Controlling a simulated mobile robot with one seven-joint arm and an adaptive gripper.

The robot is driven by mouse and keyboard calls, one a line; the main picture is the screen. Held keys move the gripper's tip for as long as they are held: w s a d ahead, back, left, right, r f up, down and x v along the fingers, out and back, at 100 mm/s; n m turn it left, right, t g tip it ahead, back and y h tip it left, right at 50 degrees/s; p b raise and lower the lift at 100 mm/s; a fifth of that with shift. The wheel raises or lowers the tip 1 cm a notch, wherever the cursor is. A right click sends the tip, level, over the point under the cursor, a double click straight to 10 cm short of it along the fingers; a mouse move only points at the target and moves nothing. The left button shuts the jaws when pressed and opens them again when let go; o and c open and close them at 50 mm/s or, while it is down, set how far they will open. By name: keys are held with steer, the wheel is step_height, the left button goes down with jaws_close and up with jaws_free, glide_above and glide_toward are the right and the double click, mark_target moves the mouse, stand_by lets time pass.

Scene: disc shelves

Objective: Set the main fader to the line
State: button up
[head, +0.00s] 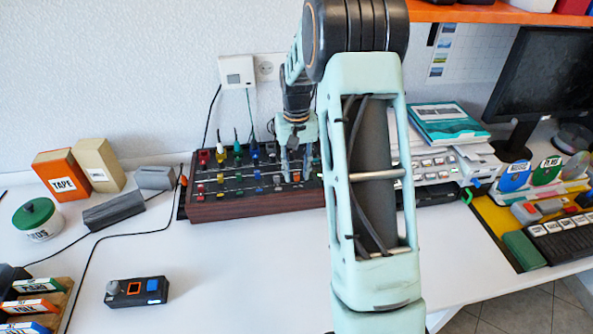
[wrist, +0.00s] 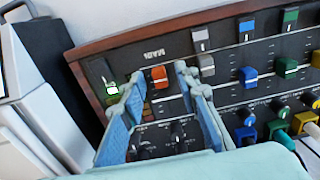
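The mixer (head: 258,205) is a wood-sided dark panel with coloured knobs and faders against the wall. In the wrist view its panel (wrist: 225,75) appears upside down, with the label MAIN (wrist: 150,53). The orange main fader cap (wrist: 158,76) is beside that label. A thin pale line crosses the panel near the faders; its exact place at the main fader is unclear. My gripper (wrist: 160,75) is open, one finger on each side of the orange cap in the picture; contact cannot be told. In the head view my gripper (head: 298,165) is over the mixer's right part.
Other faders, grey (wrist: 207,64) and blue (wrist: 249,77), stand beside the main fader. Dark knobs (wrist: 140,151) lie between my fingers. White equipment (head: 430,162) stands right of the mixer.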

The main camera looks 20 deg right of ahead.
mark_target(294, 170)
jaws_close()
steer(key=shift+w+d+p, duration=0.2)
steer(key=shift+w+p, duration=0.2)
steer(key=shift+w, duration=0.6)
steer(key=shift+w+d+p, duration=0.2)
steer(key=shift+w+p, duration=0.15)
steer(key=shift+w, duration=0.65)
jaws_free()
